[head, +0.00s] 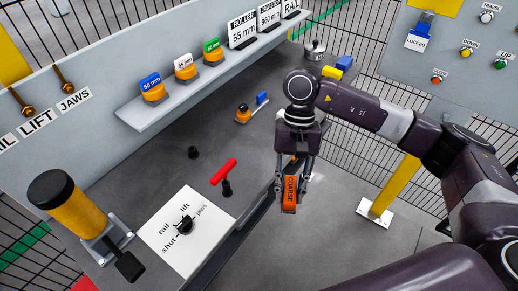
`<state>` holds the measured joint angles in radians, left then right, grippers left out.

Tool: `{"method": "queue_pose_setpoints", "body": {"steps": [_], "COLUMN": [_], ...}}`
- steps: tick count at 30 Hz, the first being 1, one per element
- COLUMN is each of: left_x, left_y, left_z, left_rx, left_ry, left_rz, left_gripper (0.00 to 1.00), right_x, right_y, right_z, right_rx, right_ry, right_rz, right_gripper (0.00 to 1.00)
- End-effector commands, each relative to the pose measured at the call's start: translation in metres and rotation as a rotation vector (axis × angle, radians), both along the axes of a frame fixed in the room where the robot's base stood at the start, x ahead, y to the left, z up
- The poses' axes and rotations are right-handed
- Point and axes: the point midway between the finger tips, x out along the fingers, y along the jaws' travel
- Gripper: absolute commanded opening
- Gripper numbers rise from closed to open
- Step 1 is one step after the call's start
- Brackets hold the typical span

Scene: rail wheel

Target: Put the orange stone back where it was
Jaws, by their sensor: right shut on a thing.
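The orange stone (289,194), marked COARSE, hangs upright between the fingers of my right gripper (291,185). The gripper points down and is shut on it. The stone is at the right edge of the grey bench (140,171), and the picture does not clearly show whether it touches the bench. My left gripper is out of view. No spot is marked as the stone's own place.
A shelf (190,97) carries blue, white and green labelled rollers. A red T-handle (224,172), a small orange-and-black item (243,113) and a white selector plate (181,229) are on the bench. A yellow post (396,186) stands at right. A wire fence lies behind.

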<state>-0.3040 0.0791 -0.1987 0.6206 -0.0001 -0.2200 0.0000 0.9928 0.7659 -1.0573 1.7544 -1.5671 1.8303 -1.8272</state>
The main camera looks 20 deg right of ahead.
Motion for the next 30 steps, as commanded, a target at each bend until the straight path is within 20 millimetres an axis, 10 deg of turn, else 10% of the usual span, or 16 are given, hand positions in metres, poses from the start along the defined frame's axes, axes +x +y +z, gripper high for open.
{"method": "queue_pose_setpoints", "body": {"steps": [5,15,30], "left_x": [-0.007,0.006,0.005], "left_y": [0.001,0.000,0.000], "left_z": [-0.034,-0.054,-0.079], "left_rx": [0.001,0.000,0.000], "left_ry": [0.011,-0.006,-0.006], "left_rz": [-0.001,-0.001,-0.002], "left_gripper": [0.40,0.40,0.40], "right_x": [0.053,0.128,0.182], "right_y": [0.003,0.009,0.012], "right_z": [-0.005,0.067,0.171], "right_rx": [0.000,0.006,0.009], "right_ry": [0.001,0.000,0.008], "right_rz": [-0.444,-1.170,-1.991], "right_gripper": [0.00,0.00,0.00]}}
